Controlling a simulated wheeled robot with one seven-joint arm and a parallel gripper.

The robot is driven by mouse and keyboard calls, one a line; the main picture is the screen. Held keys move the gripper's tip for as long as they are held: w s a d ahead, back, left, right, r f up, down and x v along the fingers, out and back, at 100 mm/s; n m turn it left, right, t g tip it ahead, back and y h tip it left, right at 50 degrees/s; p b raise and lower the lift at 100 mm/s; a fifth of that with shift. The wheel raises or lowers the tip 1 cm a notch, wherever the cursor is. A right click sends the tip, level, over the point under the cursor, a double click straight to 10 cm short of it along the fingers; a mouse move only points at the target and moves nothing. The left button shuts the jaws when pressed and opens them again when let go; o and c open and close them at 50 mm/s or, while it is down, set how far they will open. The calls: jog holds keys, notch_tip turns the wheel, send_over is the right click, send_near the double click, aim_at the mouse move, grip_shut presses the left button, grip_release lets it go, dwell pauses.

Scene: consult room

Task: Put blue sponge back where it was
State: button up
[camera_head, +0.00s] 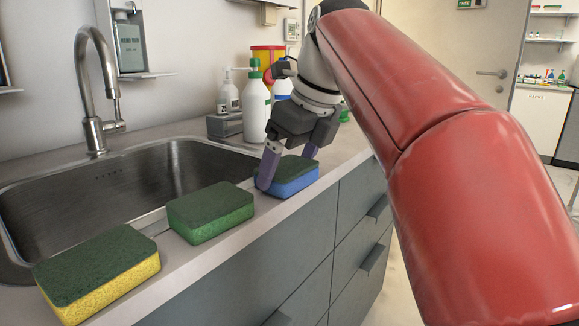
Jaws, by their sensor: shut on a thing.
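The blue sponge (292,179), with a dark green top, is at the counter's front edge, right of the sink. My gripper (286,170) points down with its purple fingertips on either side of the sponge and is shut on it. The sponge appears level and at counter height; I cannot tell whether it touches the counter. The gripper hides part of its top and left end.
A green sponge (209,215) and a yellow sponge (97,281) lie along the counter (246,231) to the left. The steel sink (120,184) and tap (97,90) are behind them. Bottles, including a white one (256,105), stand at the back.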

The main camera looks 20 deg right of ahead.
jog(key=shift+f, duration=0.15)
jog(key=shift+f, duration=0.15)
jog(key=o, duration=0.8)
jog(key=shift+f+b, duration=0.1)
jog(key=shift+b, duration=0.5)
jog(key=p+v, duration=0.3)
jog(key=v, duration=0.5)
jog(key=shift+s, duration=0.2)
